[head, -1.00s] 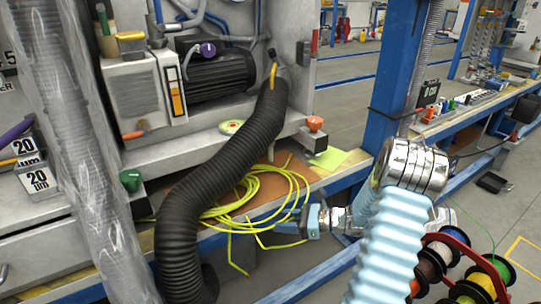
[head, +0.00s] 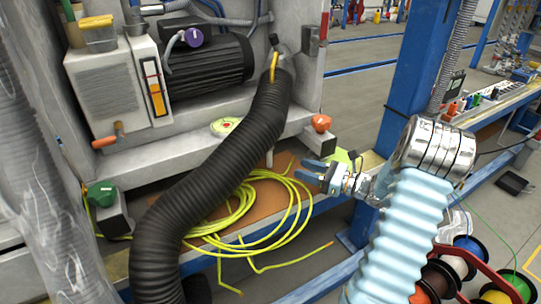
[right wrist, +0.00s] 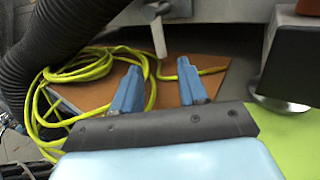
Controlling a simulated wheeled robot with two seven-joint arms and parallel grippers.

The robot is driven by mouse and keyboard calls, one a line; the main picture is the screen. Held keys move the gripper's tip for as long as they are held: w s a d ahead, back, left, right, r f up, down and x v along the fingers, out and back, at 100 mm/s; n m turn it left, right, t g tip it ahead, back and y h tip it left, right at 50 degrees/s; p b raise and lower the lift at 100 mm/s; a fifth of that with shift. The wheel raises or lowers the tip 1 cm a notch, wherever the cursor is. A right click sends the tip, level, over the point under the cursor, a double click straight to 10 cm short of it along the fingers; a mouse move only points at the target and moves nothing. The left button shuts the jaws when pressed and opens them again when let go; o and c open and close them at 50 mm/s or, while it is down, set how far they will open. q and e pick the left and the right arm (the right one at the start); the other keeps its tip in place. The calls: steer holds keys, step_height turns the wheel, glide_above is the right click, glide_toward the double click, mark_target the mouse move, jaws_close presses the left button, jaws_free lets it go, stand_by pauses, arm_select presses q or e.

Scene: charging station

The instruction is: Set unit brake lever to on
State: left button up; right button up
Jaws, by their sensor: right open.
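A small pale lever (head: 270,158) hangs below the machine's ledge, partly beside the black hose; no label on it is readable. In the right wrist view the lever (right wrist: 159,38) points down from a light bracket, ahead of and between my fingers. My right gripper (head: 307,171) is open and empty, to the right of the lever and apart from it in the head view. Its two blue fingers (right wrist: 158,72) are spread in the right wrist view. My left gripper is not in view.
A thick black hose (head: 225,150) runs left of the lever. Coiled yellow cable (head: 240,212) lies on the brown board below. An orange knob (head: 321,122) on a grey box sits right of the lever. A blue post (head: 412,85) and cable spools (head: 468,265) are to the right.

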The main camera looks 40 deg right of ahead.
mark_target(269, 166)
steer(key=x, duration=1.2)
steer(key=shift+a, duration=0.1)
jaws_close()
